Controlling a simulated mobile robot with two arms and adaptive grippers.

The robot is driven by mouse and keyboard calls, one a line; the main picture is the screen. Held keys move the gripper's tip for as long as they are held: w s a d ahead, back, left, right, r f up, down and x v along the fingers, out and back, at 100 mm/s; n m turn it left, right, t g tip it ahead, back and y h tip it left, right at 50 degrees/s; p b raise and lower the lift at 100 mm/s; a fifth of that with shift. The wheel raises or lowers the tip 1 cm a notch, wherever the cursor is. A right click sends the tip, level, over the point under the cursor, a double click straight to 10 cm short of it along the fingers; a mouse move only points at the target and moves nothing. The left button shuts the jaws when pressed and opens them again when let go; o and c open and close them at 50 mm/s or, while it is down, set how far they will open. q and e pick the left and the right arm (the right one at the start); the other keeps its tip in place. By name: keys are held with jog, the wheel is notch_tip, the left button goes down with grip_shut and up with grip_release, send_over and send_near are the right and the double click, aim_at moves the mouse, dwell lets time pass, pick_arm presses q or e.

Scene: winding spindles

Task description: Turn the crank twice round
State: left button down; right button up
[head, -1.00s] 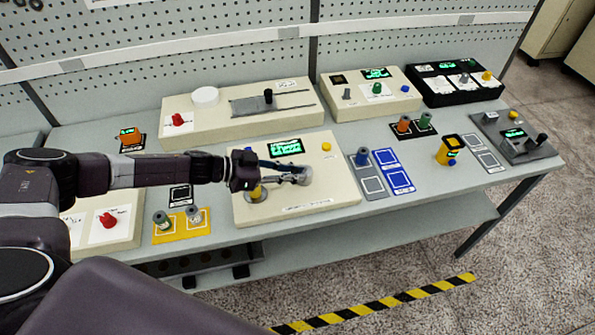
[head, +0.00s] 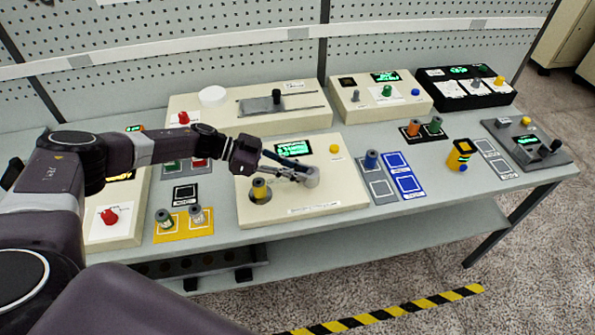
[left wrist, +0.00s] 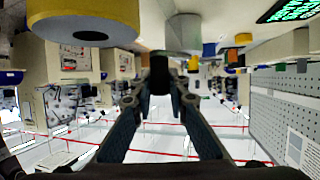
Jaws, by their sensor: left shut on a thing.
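The cream winding box (head: 320,206) sits mid-table, with a lit green display and a yellow button. A grey round crank part (head: 311,177) is on its right half. A yellow spool (head: 260,190) stands upright at its left. My left gripper (head: 299,175) reaches across the box from the left and is shut at the crank. In the left wrist view, the fingers (left wrist: 160,88) close on a dark handle (left wrist: 160,72), beside a grey cylinder (left wrist: 184,33). The fingers partly hide the crank in the head view. My right gripper is not in view.
A long cream box (head: 240,119) with a slider stands behind. Blue pads and a blue spool (head: 371,160) lie to the right. A yellow pad (head: 182,228) with two spools and a red-knob box (head: 110,217) are to the left.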

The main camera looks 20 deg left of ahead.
pick_arm(q)
jog(key=c, duration=1.8)
grip_release()
jog(key=shift+d, duration=0.1)
jog(key=shift+c, duration=0.2)
jog(key=v, duration=1.2)
